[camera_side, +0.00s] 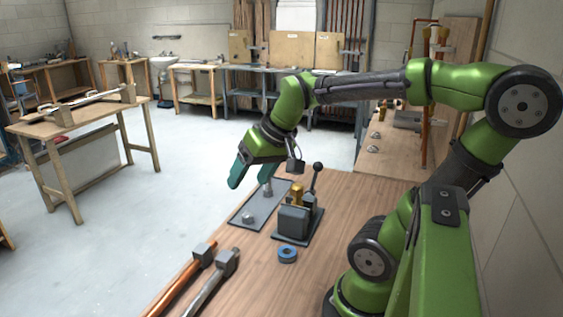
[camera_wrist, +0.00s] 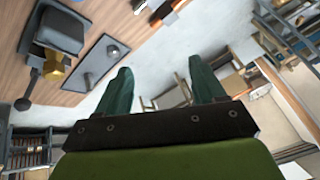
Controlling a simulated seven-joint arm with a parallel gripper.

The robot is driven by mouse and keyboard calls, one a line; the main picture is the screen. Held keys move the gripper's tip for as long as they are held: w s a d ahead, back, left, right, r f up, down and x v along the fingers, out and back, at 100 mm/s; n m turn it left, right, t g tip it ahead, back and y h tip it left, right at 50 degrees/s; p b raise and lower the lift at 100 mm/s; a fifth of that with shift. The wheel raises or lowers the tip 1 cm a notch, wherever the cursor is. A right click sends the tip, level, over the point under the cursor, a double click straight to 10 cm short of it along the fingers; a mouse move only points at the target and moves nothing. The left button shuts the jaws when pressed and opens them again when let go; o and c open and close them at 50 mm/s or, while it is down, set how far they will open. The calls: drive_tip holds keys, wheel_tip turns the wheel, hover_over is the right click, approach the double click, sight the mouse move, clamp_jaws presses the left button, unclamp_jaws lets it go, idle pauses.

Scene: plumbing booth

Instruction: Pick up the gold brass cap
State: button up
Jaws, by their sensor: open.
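The gold brass cap (camera_side: 297,195) stands upright at the grey clamp device (camera_side: 294,221) on the wooden table. In the wrist view the gold piece (camera_wrist: 54,67) shows at upper left, beside the device's grey block (camera_wrist: 60,32). My gripper (camera_side: 253,183) is open and empty. It hangs above and to the left of the cap in the side view, tilted, with its teal fingers apart. In the wrist view my gripper's fingers (camera_wrist: 160,88) point away over the floor and table edge, well right of the cap. The cap's lower part is hidden by the device.
A grey plate (camera_side: 260,205) with small metal fittings lies beside the device. A black-knobbed lever (camera_side: 317,172) rises close to the cap.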

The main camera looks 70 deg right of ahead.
drive_tip(key=s+d+r+n+g+h, duration=0.15)
drive_tip(key=d+n+g, duration=0.25)
drive_tip(key=d, duration=1.1)
drive_tip(key=r+n+g, duration=0.1)
drive_tip(key=r+n, duration=0.1)
drive_tip(key=n, duration=0.1)
hover_over(297, 185)
drive_tip(key=r+n+y, duration=0.1)
drive_tip(key=n, duration=0.3)
drive_tip(key=shift+g, duration=0.4)
drive_tip(key=f, duration=1)
drive_tip(key=shift+s+a+f, duration=0.1)
drive_tip(key=shift+s+f, duration=0.15)
drive_tip(key=f, duration=0.5)
drive_tip(key=shift+w+f, duration=0.25)
drive_tip(key=shift+f, duration=0.05)
drive_tip(key=c, duration=1.1)
drive_tip(key=shift+r, duration=0.1)
